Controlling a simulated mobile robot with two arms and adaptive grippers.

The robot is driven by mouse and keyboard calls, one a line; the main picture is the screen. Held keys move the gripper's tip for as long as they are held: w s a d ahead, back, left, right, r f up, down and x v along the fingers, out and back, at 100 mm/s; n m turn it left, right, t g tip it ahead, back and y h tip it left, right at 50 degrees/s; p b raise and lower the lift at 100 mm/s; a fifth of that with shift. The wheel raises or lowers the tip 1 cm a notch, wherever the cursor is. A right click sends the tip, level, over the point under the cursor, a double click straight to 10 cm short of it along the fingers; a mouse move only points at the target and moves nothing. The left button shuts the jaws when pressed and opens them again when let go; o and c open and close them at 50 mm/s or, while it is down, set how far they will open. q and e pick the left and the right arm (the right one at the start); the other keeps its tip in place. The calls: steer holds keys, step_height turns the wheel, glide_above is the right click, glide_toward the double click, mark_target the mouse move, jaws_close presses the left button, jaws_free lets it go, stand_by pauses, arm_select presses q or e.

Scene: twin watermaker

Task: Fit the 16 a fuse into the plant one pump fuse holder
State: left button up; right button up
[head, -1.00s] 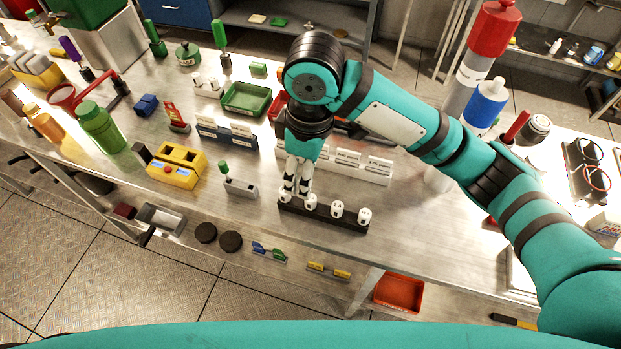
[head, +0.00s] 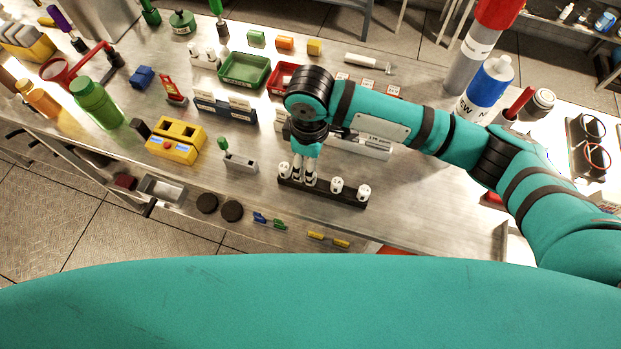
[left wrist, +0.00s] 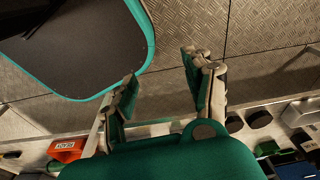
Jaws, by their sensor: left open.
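A black rail (head: 323,194) on the bench carries several white round-topped pieces that look like fuses; one stands at its right end (head: 364,192). Their ratings are too small to read. My right gripper (head: 304,180) points straight down over the left half of the rail, its fingertips at the white pieces there. I cannot tell whether it is shut on one. A white labelled strip (head: 376,150) stands behind, partly hidden by my right arm; I cannot tell which thing is the plant one pump fuse holder. My left gripper (left wrist: 159,72) is open and empty, away from the rail.
A yellow box (head: 176,141), a small grey block (head: 240,162) and blue labelled racks (head: 224,108) stand left of the rail. Green (head: 245,70) and red trays (head: 284,80) lie behind. Bare bench lies right of the rail. A red labelled bin (left wrist: 67,150) shows in the left wrist view.

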steer(key=shift+s+d+f, duration=0.1)
steer(key=shift+f, duration=0.3)
step_height(320, 180, down, 4)
steer(key=shift+s+r+p, duration=0.15)
steer(key=shift+r+p, duration=0.05)
steer(key=shift+p, duration=0.7)
steer(key=shift+f, duration=0.4)
arm_select(q)
steer(key=s+r, duration=0.1)
steer(key=s, duration=0.2)
steer(key=shift+r+g, duration=0.3)
steer(key=shift+r, duration=0.05)
steer(key=shift+w, duration=0.1)
arm_select(e)
steer(key=c, duration=0.7)
jaws_close()
arm_select(q)
steer(key=shift+w, duration=0.6)
